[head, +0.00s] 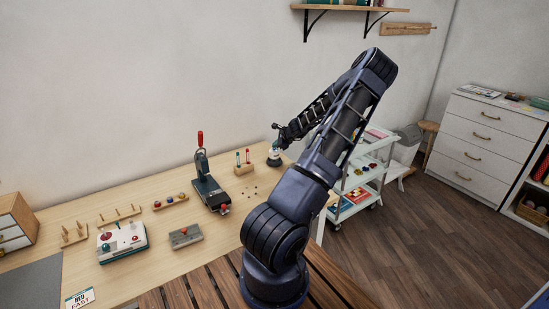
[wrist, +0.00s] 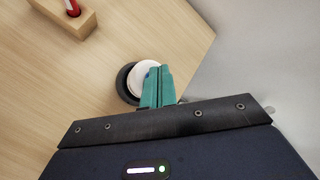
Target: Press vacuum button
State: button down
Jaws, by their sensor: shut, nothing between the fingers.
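A round device with a white top and a dark base (head: 274,160) stands near the table's right end. In the wrist view its white top (wrist: 143,74) lies partly behind my fingertips. I cannot tell whether it is the vacuum button. My gripper (head: 276,151) is above it, with teal fingers (wrist: 160,70) shut together and empty. The fingertips overlap the white top; whether they touch it I cannot tell.
A dark lever press with a red handle (head: 207,185) stands on the table. A wooden block with red and teal rods (head: 243,168) is left of the round device; part of it shows in the wrist view (wrist: 62,18). A white cart (head: 362,180) stands to the right.

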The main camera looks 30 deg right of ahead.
jog(key=shift+r, duration=0.5)
jog(key=shift+r, duration=0.1)
notch_tip(320, 180, up, 6)
jog(key=shift+f, duration=0.1)
dwell(0.5)
dwell(0.4)
